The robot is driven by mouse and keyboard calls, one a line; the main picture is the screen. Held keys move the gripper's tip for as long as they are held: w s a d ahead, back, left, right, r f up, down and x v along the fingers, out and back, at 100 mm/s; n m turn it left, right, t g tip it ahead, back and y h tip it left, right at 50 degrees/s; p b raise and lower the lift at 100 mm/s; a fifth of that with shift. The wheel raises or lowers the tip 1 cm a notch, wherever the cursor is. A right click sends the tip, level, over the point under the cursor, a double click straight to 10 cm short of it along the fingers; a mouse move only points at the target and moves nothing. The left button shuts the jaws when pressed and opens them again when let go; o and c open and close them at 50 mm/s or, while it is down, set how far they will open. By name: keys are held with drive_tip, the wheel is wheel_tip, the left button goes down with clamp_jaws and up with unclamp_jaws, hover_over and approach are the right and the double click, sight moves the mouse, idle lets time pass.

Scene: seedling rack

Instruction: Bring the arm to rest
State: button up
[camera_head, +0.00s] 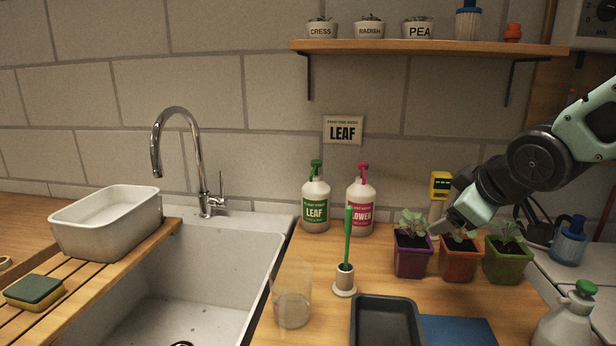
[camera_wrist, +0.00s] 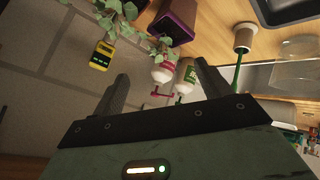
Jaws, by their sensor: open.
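My gripper (camera_head: 445,226) is at the right of the head view, reaching down and left above the potted seedlings. In the wrist view its two dark fingers (camera_wrist: 160,88) stand wide apart with nothing held between them. Below it are a purple pot (camera_head: 413,258), an orange pot (camera_head: 459,262) and a green pot (camera_head: 508,262), each with a leafy seedling. The fingertips overlap the orange pot's leaves in the head view; I cannot tell whether they touch. The purple pot also shows in the wrist view (camera_wrist: 177,22).
A LEAF bottle (camera_head: 315,208), a FLOWER bottle (camera_head: 360,212) and a yellow meter (camera_head: 440,186) stand behind. A green-handled tool in a holder (camera_head: 345,281), a clear beaker (camera_head: 292,300) and a dark tray (camera_head: 386,304) are in front. A shelf (camera_head: 430,46) hangs above; the sink (camera_head: 200,275) is left.

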drive_tip(key=s+a+f+g+p, duration=0.2)
drive_tip(key=s+a+g, duration=0.2)
drive_tip(key=s+a, duration=0.3)
drive_tip(key=s+a+f+g+p, duration=0.1)
drive_tip(key=s+a+f+g, duration=0.2)
drive_tip(key=s, duration=1.5)
drive_tip(key=a+g, duration=0.2)
drive_tip(key=a, duration=0.3)
drive_tip(key=shift+s+a+f+m+p, duration=0.2)
drive_tip(key=shift+m+p, duration=0.2)
